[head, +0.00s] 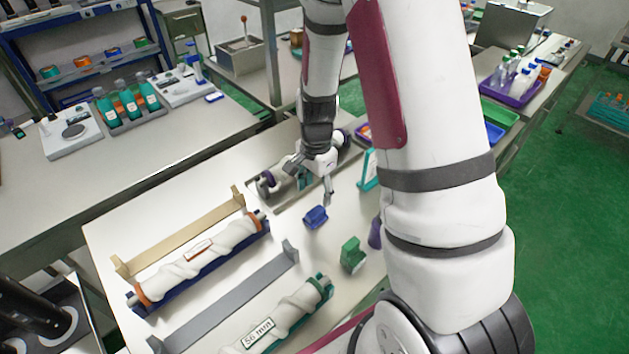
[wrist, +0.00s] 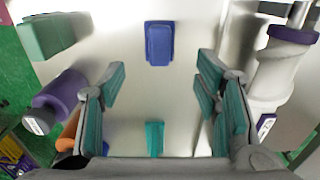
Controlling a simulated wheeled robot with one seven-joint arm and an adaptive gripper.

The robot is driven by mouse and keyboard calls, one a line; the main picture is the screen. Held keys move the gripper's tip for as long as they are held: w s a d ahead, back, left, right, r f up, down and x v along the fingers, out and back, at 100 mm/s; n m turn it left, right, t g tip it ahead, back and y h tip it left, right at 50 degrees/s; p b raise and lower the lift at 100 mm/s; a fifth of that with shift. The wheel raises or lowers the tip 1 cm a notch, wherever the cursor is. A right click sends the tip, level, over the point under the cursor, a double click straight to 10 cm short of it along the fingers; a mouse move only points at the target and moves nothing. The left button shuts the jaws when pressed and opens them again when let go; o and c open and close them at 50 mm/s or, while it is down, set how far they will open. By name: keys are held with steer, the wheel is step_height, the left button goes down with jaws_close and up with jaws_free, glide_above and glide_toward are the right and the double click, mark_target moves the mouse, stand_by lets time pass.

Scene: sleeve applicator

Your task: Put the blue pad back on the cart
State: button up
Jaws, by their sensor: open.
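A small blue block, which looks like the blue pad (head: 315,217), lies on the white worktop (head: 190,215) in the head view. In the wrist view the blue pad (wrist: 159,45) lies flat at the top middle, beyond my fingertips. My gripper (head: 314,186) is just behind the pad in the head view, pointing down toward the worktop. In the wrist view my gripper (wrist: 160,92) is open, its teal-padded fingers wide apart with nothing held between them. I cannot tell which surface is the cart.
A green block (head: 352,254) stands right of the pad. A wrapped roll with orange ends (head: 198,258) and one with green ends (head: 290,318) lie in holders at the front left. A grey bracket (head: 230,300) lies between them. A teal piece (wrist: 154,138) shows between my fingers.

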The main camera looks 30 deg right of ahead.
steer(key=s+a+r+n+t, duration=0.1)
steer(key=s+a+r+n, duration=0.1)
steer(key=r, duration=0.5)
steer(key=s+a+r+n+t, duration=0.1)
steer(key=a+r+n, duration=0.15)
steer(key=r, duration=0.45)
steer(key=s+a+r+n+t, duration=0.1)
steer(key=s+r+n, duration=0.15)
steer(key=r, duration=0.35)
steer(key=s+a+r+n+t, duration=0.2)
steer(key=s+a+r+n, duration=0.1)
steer(key=s+r+n, duration=0.5)
steer(key=s+r, duration=0.2)
steer(key=s, duration=0.2)
steer(key=shift+a+r+n+t, duration=0.25)
steer(key=shift+r+n+t, duration=0.05)
steer(key=shift+r, duration=0.05)
